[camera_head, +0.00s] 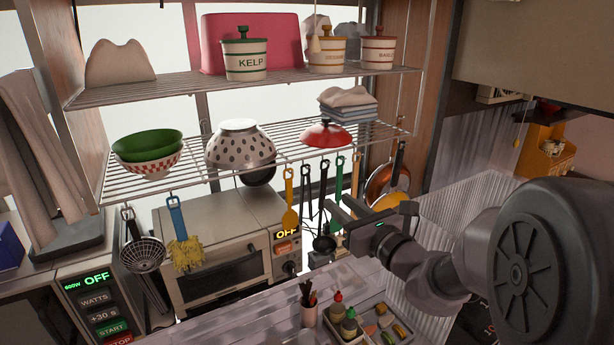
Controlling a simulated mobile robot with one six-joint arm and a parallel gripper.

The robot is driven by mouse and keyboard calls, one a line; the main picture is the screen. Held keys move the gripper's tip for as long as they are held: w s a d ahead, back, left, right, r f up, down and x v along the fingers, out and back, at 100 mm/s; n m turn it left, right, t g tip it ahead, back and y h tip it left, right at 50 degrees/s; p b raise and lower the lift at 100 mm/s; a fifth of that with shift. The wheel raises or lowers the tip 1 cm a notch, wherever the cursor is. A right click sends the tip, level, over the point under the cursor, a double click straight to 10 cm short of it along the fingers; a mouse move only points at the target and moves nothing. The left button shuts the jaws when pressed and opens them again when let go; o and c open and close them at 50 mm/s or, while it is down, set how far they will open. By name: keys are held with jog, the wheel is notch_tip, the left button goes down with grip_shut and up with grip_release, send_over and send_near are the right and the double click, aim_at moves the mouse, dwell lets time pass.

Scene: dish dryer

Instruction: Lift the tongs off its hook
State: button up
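Several utensils hang in a row from hooks under the lower wire shelf. A slim dark utensil (306,192) hangs between a yellow spatula (290,205) and a black ladle (323,225); it may be the tongs, but it is too small to tell for sure. A green-handled utensil (338,188) hangs to the right of the ladle. My gripper (340,208) is in front of the right part of this row, with its two fingers apart and nothing seen between them. It partly hides the lower ends of the utensils there, and I cannot tell whether it touches any.
A skimmer (143,252) and a yellow brush (184,252) hang at the left. A copper pan (379,183) hangs at the right. A toaster oven (225,265) stands behind the row. Bottles and a tray (368,336) stand on the counter below.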

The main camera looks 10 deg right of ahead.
jog(key=a+p+x, duration=0.1)
jog(key=x, duration=1.6)
jog(key=shift+f+p, duration=0.2)
jog(key=shift+p, duration=0.1)
jog(key=shift+s+r, duration=0.15)
jog(key=shift+s, duration=0.25)
jog(key=shift+c, duration=0.9)
grip_shut()
